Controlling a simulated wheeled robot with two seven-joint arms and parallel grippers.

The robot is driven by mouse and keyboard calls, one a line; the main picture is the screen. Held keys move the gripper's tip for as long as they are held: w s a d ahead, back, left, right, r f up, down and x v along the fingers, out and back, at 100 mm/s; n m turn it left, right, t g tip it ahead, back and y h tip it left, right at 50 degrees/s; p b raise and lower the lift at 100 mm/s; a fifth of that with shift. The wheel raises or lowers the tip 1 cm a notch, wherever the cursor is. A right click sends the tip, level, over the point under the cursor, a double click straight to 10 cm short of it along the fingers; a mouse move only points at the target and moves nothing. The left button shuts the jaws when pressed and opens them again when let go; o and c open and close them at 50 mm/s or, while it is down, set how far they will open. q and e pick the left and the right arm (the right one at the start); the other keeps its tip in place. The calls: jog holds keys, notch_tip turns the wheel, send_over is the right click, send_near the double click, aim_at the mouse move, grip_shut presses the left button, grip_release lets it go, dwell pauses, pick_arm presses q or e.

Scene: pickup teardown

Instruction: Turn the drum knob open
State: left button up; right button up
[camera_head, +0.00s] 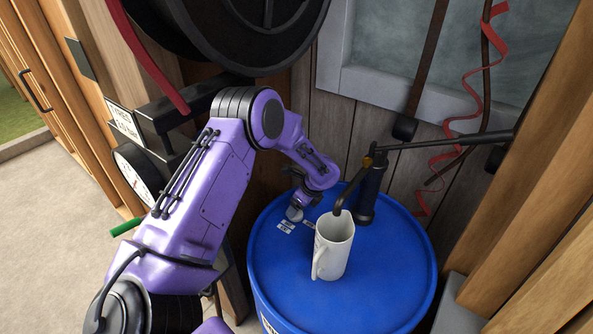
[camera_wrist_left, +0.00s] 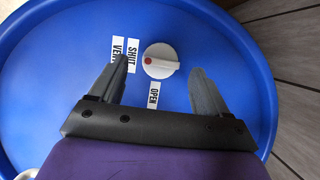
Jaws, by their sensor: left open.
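The drum knob (camera_wrist_left: 165,52) is a small white round dial with a raised bar on top of the blue drum (camera_wrist_left: 60,80). Its red dot faces the SHUT label (camera_wrist_left: 131,54); the OPEN label (camera_wrist_left: 153,95) lies on another side. In the head view the knob (camera_head: 294,214) is partly hidden below my left gripper (camera_head: 297,203). In the left wrist view my left gripper (camera_wrist_left: 160,70) is open, with one finger on each side of the knob and visible gaps. The height of the fingertips above the lid is hard to tell. My right gripper is not in view.
A white mug (camera_head: 334,246) stands on the drum lid under the spout of a dark hand pump (camera_head: 369,190). The pump's long handle reaches right. A round gauge (camera_head: 137,172) is at left, and a large black reel (camera_head: 235,30) hangs above my left arm.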

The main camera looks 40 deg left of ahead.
pick_arm(q)
jog(key=x, duration=0.2)
jog(key=shift+w+a+f, duration=0.1)
jog(key=shift+w+f, duration=0.15)
jog(key=shift+w, duration=0.05)
jog(key=shift+a+f, duration=0.1)
jog(key=shift+f, duration=0.05)
jog(key=shift+s, duration=0.3)
jog(key=shift+w, duration=0.1)
jog(key=c, duration=1)
jog(key=shift+c, duration=0.2)
